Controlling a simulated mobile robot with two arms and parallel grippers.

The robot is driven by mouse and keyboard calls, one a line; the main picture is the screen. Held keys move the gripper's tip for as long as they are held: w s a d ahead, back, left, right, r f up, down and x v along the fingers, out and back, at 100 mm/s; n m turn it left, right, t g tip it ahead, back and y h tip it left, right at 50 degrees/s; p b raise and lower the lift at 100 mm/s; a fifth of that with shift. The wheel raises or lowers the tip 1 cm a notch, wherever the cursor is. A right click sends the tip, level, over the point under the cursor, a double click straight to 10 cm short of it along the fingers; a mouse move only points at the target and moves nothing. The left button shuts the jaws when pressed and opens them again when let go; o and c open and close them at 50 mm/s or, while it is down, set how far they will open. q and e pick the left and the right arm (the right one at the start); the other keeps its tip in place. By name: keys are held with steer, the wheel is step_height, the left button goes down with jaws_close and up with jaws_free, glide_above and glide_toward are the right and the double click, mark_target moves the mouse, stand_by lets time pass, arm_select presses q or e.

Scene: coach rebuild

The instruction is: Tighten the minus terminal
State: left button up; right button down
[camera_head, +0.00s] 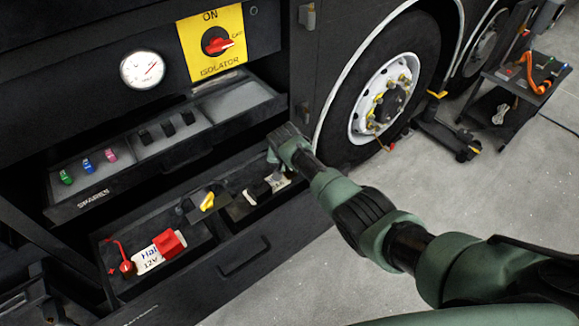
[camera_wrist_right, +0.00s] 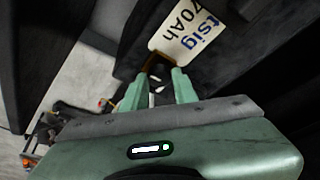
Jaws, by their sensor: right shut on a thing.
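The open battery drawer (camera_head: 250,268) holds a battery with a white label and a red cover (camera_head: 168,243) at its left end. A second pale battery label (camera_head: 281,181) lies at the right end, partly behind my right gripper (camera_head: 272,153). My right gripper reaches down into this right end. In the right wrist view its green fingers (camera_wrist_right: 159,85) are closed around a small brownish piece (camera_wrist_right: 157,66), apparently the minus terminal, beside the label reading "70Ah" (camera_wrist_right: 185,38). The fingers hide most of that piece. My left gripper is not in view.
A yellow lever (camera_head: 207,201) stands mid-drawer. Above is a spares tray (camera_head: 110,190) with coloured and black fuses. A red isolator knob (camera_head: 217,41) sits on a yellow plate beside a gauge (camera_head: 142,69).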

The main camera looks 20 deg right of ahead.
stand_by(0.4)
steer(key=c, duration=1.1)
jaws_free()
steer(key=shift+r, duration=0.1)
steer(key=shift+a+r, duration=0.1)
steer(key=shift+r, duration=0.15)
steer(key=p+v, duration=0.1)
steer(key=v, duration=0.6)
